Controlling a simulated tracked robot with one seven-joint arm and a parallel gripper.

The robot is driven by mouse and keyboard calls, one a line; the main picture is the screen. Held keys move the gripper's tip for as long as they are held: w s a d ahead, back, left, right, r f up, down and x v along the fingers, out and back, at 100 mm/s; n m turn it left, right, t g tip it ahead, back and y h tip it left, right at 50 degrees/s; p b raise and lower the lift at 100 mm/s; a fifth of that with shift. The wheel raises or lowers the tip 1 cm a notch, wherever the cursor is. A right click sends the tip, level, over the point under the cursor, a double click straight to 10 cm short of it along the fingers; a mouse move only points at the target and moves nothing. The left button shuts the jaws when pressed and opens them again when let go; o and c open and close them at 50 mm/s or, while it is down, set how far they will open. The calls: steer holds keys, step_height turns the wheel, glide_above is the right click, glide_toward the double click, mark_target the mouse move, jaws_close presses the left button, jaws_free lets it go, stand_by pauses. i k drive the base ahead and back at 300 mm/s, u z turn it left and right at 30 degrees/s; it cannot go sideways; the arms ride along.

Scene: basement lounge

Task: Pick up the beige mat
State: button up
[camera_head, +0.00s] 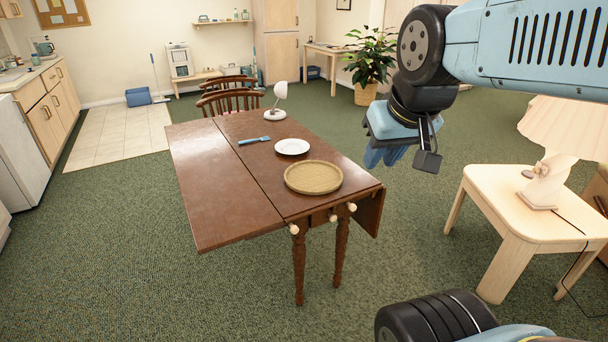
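A round, beige woven mat (313,188) with a raised-looking rim lies flat on the brown wooden table (215,200), close to its near right end. Nothing lies on it. My gripper (383,157) hangs in the air to the right of the table, up and to the right of the mat in the picture and apart from it. Its blue fingers point down and overlap in this view, so the gap between them is hard to see. No object shows in them.
A white plate (292,147), a blue brush-like utensil (254,141) and a small white lamp (277,108) stand or lie farther back on the table. Wooden chairs (232,100) are at its far side. A side table (500,205) with a lamp (552,150) stands right. Green carpet is open in front.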

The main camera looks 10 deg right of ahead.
mark_target(308, 177)
steer(key=u, duration=0.05)
steer(key=i, duration=0.9)
steer(key=z, duration=0.1)
